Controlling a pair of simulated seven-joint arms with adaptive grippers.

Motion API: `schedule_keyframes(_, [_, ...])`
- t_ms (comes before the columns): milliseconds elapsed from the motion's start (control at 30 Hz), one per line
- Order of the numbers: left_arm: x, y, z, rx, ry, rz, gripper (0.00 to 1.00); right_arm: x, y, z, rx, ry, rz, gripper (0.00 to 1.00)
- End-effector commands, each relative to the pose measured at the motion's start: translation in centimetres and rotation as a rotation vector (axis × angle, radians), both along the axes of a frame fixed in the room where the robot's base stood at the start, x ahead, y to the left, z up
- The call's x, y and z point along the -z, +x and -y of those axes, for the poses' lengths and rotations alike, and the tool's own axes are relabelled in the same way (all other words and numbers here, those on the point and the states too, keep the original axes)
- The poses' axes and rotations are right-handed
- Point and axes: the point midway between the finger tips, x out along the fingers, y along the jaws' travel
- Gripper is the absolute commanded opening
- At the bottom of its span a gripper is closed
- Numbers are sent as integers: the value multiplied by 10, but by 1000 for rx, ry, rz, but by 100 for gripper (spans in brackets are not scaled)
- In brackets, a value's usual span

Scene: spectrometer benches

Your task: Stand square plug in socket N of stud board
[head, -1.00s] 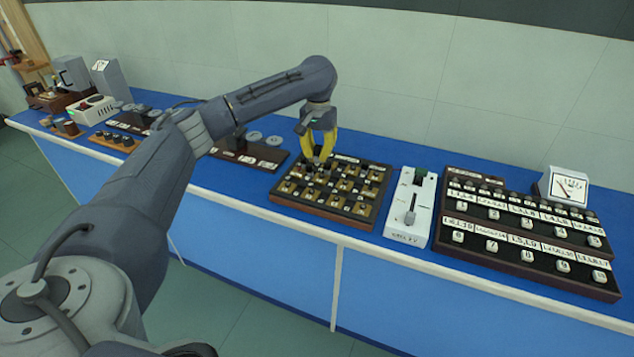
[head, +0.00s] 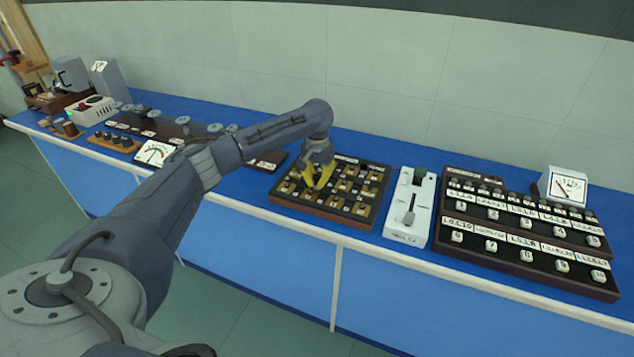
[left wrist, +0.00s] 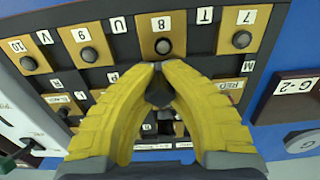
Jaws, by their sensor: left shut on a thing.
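The stud board (head: 372,223) is a dark framed board with rows of tan plates, studs and small white labels, in the middle of the bench. It fills much of the left wrist view (left wrist: 122,45), where labels such as 8, 9, 10, T, U and V show. My left gripper (head: 318,187) is low over the board's left half. Its yellow fingers (left wrist: 159,66) are shut on a small dark piece, seemingly the square plug (left wrist: 159,93), which is mostly hidden between them. I cannot read label N or tell whether the plug is in a socket. My right gripper is out of view.
A white slider box (head: 408,207) stands just right of the board. Beyond it are a dark button panel (head: 530,262) and a meter (head: 566,187). Left of the board, behind my arm, are a dial meter (head: 154,153) and a row of knobs (head: 115,141).

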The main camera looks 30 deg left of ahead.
Motion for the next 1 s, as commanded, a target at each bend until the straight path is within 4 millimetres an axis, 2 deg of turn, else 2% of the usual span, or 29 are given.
schedule_keyframes(400, [5,0,0,0,0,0,0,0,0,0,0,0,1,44])
schedule_keyframes(433, [4,0,0,0,0,1,10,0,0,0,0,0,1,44])
schedule_keyframes(700, [4,0,0,0,0,1,40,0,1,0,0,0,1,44])
schedule_keyframes(1000, [2,0,0,0,0,1,40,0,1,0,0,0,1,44])
